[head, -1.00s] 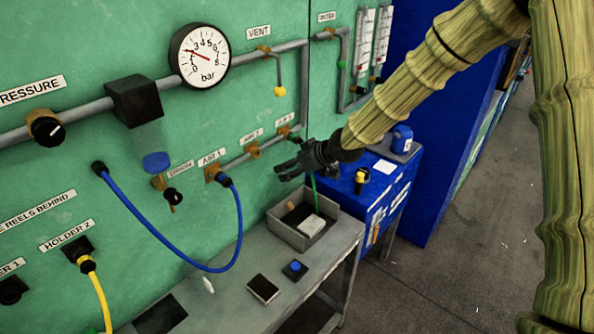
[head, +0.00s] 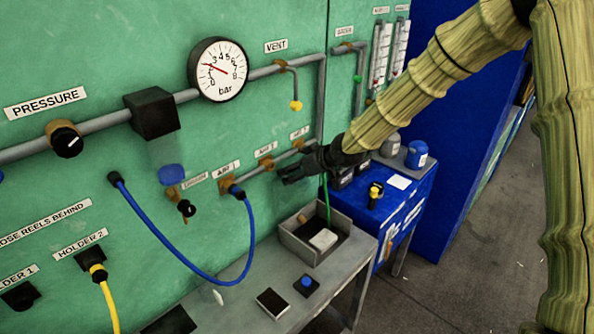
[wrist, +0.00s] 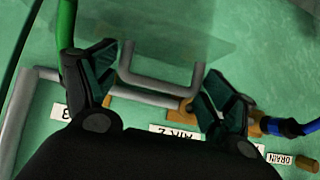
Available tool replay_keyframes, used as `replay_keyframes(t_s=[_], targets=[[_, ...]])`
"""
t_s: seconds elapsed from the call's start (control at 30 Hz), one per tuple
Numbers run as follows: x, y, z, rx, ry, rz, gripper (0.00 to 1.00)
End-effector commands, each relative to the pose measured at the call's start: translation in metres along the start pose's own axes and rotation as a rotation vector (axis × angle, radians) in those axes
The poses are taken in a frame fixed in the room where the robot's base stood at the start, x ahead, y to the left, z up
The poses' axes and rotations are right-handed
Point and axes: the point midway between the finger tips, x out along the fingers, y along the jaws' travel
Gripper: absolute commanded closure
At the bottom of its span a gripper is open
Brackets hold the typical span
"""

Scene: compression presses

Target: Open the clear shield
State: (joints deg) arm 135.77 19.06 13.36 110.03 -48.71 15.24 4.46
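The clear shield (wrist: 185,38) is a faint see-through panel at the top of the wrist view, in front of the green wall. A grey U-shaped handle (wrist: 160,88) sits at its lower edge. My gripper (wrist: 155,78) is open, with one finger to each side of the handle and nothing visibly gripped. Whether a finger touches the handle I cannot tell. In the head view my gripper (head: 288,173) is in front of the wall near the small air outlets. I cannot make out the shield there.
A blue hose (head: 185,262) hangs from the AIR 1 outlet (head: 228,184). A green hose (wrist: 66,25) runs close beside my left finger. Below stands a grey bench (head: 235,290) with an open tray (head: 315,258). A blue cabinet (head: 405,215) stands to the right.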

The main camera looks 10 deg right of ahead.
Motion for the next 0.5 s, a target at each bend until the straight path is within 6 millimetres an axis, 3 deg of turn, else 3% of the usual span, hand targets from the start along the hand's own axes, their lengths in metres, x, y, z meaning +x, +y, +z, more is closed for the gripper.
replay_keyframes(t_s=[0.5], targets=[[-0.0015, -0.0004, 0.002, 0.001, -0.004, 0.0, 0.0]])
